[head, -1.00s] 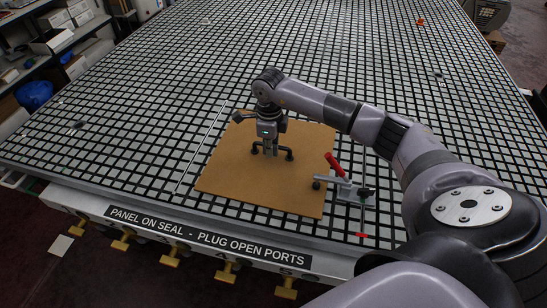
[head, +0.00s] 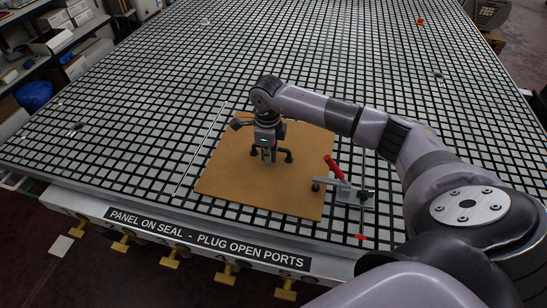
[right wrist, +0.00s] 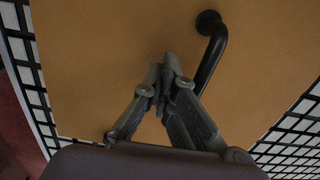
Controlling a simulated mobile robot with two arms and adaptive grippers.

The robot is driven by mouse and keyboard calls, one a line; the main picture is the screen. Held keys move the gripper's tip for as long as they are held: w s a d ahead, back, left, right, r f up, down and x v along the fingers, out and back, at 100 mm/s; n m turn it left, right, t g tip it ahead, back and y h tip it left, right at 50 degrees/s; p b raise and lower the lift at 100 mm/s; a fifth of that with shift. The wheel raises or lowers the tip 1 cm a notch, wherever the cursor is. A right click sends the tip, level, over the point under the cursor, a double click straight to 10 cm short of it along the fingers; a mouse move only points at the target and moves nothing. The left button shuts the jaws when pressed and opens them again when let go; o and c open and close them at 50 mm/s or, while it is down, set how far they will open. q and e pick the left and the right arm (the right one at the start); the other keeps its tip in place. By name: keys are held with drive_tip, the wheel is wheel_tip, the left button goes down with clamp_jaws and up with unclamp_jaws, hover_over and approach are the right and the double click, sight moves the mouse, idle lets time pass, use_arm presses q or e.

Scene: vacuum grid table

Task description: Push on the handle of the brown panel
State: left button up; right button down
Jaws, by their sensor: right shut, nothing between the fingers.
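The brown panel (head: 230,180) lies flat on the grid table near its front edge, and it fills much of the right wrist view (right wrist: 100,60). Its black bar handle (head: 287,157) stands on it, partly hidden behind my right gripper. In the right wrist view the handle (right wrist: 216,48) shows one round foot and a bar running down behind a finger. My right gripper (head: 267,161) is shut and empty, pointing down beside the handle; its fingertips (right wrist: 169,68) are close to the bar. I cannot tell whether they touch it. My left gripper is not in view.
A toggle clamp with a red handle (head: 334,167) stands at the panel's right edge. Yellow valves (head: 225,272) line the table's front below a label strip. The grid table (head: 130,150) is largely clear left of and behind the panel.

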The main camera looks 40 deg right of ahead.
drive_tip(key=shift+s+a, duration=0.45)
drive_tip(key=shift+a, duration=0.2)
wheel_tip(320, 180, up, 8)
drive_tip(key=p, duration=0.5)
idle(0.3)
